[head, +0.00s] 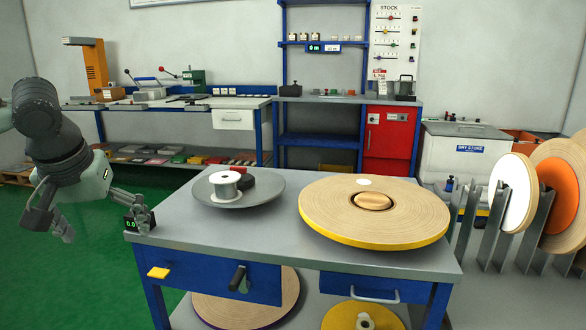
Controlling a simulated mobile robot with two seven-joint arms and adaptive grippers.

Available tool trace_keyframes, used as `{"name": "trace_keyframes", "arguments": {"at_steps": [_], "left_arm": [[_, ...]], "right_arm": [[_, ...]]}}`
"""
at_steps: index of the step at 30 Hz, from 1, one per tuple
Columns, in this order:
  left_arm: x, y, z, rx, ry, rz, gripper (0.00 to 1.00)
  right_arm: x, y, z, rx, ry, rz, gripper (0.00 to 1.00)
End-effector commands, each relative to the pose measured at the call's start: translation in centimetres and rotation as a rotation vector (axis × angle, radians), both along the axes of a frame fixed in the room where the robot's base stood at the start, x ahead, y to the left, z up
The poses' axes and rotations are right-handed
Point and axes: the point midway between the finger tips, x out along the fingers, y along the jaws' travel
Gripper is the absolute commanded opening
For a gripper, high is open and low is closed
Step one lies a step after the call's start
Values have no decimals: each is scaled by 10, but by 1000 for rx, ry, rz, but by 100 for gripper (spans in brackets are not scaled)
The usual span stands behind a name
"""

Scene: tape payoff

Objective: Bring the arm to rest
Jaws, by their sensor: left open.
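My left arm comes in from the left. Its gripper (106,222) is open and empty, its two fingers spread wide. One finger hangs at the left over the green floor. The other reaches to the left corner of the workbench (290,228), close to a small box with a lit display (131,224); I cannot tell if they touch. My right gripper is not in view.
On the workbench are a grey round plate (265,198) with a white spool (225,190) and a dark ring, and a large tape roll (420,214). A rack with discs (513,190) stands at right. Green floor (60,290) is clear at lower left.

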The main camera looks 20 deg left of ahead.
Motion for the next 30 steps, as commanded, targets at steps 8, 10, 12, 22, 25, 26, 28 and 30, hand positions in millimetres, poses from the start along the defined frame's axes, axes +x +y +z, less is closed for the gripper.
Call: {"name": "trace_keyframes", "arguments": {"at_steps": [8, 10, 12, 22, 25, 26, 28, 30], "left_arm": [[74, -67, -155, -18, -36, -397, 95], [79, -84, -196, -19, -50, -459, 95], [76, -100, -239, -17, -58, -507, 95], [-27, -152, -421, 58, 55, -599, 95], [-65, -160, -452, 85, 115, -613, 95], [-73, -162, -457, 91, 128, -617, 95], [-89, -165, -468, 103, 156, -625, 95], [-89, -165, -468, 103, 156, -625, 95]], "right_arm": [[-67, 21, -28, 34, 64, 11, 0], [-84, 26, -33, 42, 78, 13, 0], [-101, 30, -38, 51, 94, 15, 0], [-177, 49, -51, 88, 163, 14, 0], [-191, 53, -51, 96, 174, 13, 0], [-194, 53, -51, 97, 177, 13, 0], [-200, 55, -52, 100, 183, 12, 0], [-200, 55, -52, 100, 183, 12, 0]]}}
